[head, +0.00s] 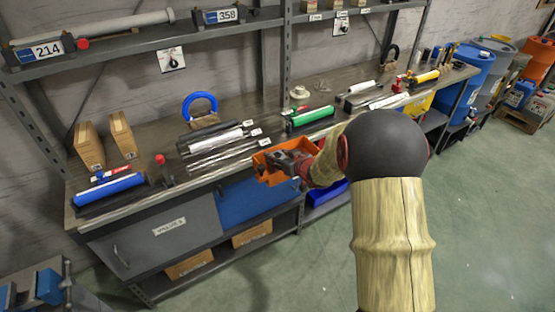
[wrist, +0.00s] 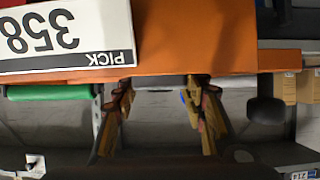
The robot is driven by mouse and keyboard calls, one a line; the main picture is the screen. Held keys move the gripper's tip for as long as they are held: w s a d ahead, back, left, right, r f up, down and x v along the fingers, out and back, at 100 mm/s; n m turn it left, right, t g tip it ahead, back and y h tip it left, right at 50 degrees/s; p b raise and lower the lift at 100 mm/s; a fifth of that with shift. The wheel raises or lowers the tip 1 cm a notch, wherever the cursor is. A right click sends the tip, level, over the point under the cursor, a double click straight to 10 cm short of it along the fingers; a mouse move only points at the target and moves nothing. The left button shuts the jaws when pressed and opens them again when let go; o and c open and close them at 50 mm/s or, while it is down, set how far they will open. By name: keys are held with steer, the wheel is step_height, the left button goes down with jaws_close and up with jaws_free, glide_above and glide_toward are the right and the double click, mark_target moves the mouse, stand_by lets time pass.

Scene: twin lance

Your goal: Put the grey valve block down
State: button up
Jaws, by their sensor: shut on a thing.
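My gripper (head: 300,170) reaches away from me to the orange bin (head: 262,166) at the front edge of the bench. A small dark grey piece, which looks like the grey valve block (head: 284,158), is at the fingertips, over or inside the bin. I cannot tell whether it touches the bin. In the wrist view, both fingers of my gripper (wrist: 161,100) point up toward the bin's orange wall (wrist: 200,35), which carries an upside-down "358 PICK" label.
The bench holds a blue cylinder (head: 110,189), a green cylinder (head: 311,118), a blue ring (head: 200,106) and several rods. Two cardboard boxes (head: 89,146) stand at left. A shelf (head: 130,48) runs above. Open floor (head: 490,200) lies at right.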

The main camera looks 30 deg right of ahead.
steer(key=shift+r, duration=0.15)
steer(key=o, duration=1.3)
steer(key=shift+f, duration=0.2)
steer(key=shift+o, duration=0.2)
steer(key=shift+r, duration=0.25)
steer(key=p+v, duration=0.4)
steer(key=v, duration=0.8)
steer(key=s+a+r+m+g+h, duration=0.1)
steer(key=s+a+r+g+h, duration=0.2)
steer(key=r, duration=0.4)
steer(key=s+a+r+h, duration=0.1)
steer(key=s+a+r, duration=0.1)
steer(key=s+r, duration=0.3)
steer(key=s+a+r+g+y, duration=0.3)
steer(key=s+a+g, duration=0.1)
steer(key=s+a, duration=1.1)
steer(key=s, duration=0.4)
steer(key=shift+s+a+r+n+y, duration=0.15)
steer(key=shift+s+a+n+y, duration=0.05)
steer(key=shift+n+y, duration=0.1)
